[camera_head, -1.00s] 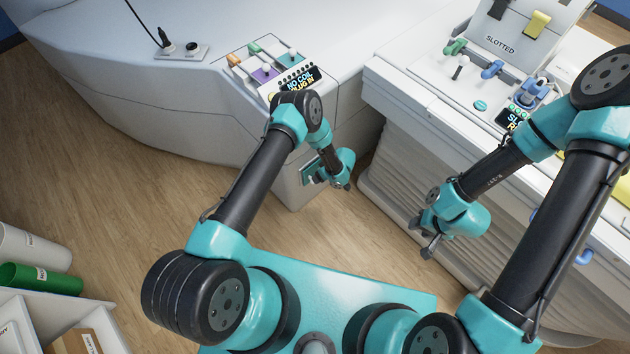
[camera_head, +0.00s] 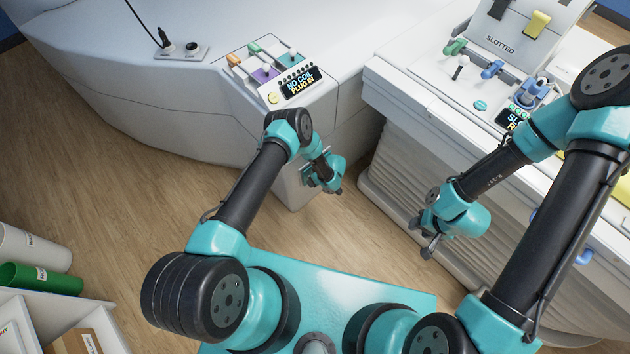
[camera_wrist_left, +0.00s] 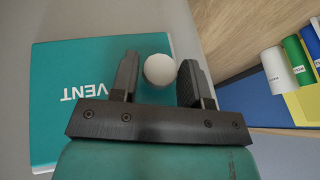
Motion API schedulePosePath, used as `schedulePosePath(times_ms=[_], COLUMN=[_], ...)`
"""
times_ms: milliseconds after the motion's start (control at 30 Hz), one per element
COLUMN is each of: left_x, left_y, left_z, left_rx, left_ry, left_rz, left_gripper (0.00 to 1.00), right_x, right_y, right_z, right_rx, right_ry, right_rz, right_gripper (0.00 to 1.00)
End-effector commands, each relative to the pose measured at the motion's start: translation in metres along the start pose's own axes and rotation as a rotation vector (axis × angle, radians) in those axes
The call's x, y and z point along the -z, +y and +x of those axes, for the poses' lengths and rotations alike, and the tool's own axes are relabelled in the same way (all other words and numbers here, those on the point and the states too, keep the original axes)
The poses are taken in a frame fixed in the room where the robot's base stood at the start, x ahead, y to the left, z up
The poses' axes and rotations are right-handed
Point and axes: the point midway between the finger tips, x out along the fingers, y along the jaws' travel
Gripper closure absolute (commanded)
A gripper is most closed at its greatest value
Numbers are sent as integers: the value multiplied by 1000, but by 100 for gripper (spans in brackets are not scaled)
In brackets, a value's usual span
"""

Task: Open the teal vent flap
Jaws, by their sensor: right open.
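The teal vent flap (camera_wrist_left: 85,75) fills the left of the left wrist view, with the word VENT upside down on it. A white round knob (camera_wrist_left: 158,70) is between the fingers of my left gripper (camera_wrist_left: 160,82). The fingers stand apart on both sides of the knob, with narrow gaps. In the head view the flap (camera_head: 307,176) is low on the white housing, mostly hidden behind my left gripper (camera_head: 334,189). The flap looks flat against the housing. My right gripper (camera_head: 427,240) is open and empty, hanging before the right-hand cabinet.
A NO COIL PLUG IN display (camera_head: 298,82) and coloured levers sit on the housing above the flap. The white cabinet (camera_head: 420,105) with a SLOTTED panel (camera_head: 505,40) stands at right. White and green rolls (camera_head: 40,278) are at lower left. Wooden floor is clear between.

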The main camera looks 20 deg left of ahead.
Motion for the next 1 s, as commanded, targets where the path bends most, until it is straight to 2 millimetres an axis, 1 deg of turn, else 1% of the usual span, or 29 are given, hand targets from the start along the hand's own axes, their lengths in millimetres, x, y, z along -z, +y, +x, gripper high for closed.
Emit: schedulePosePath(times_ms=[33,67,400,433,767,1000], left_x=[0,0,0,0,-2,-12], left_y=[0,0,0,0,1,5], left_z=[0,0,0,0,-2,-7], left_rx=[0,0,0,0,5,33], left_ry=[0,0,0,0,-3,-23], left_rz=[0,0,0,0,-13,-82], left_gripper=[62,65,98,100,100,100], right_x=[0,0,0,0,0,0], right_y=[0,0,0,0,0,0], right_z=[0,0,0,0,0,0], right_rx=[0,0,0,0,0,0], right_ry=[0,0,0,0,0,0], right_rz=[0,0,0,0,0,0], right_gripper=[57,57,57,57,57,57])
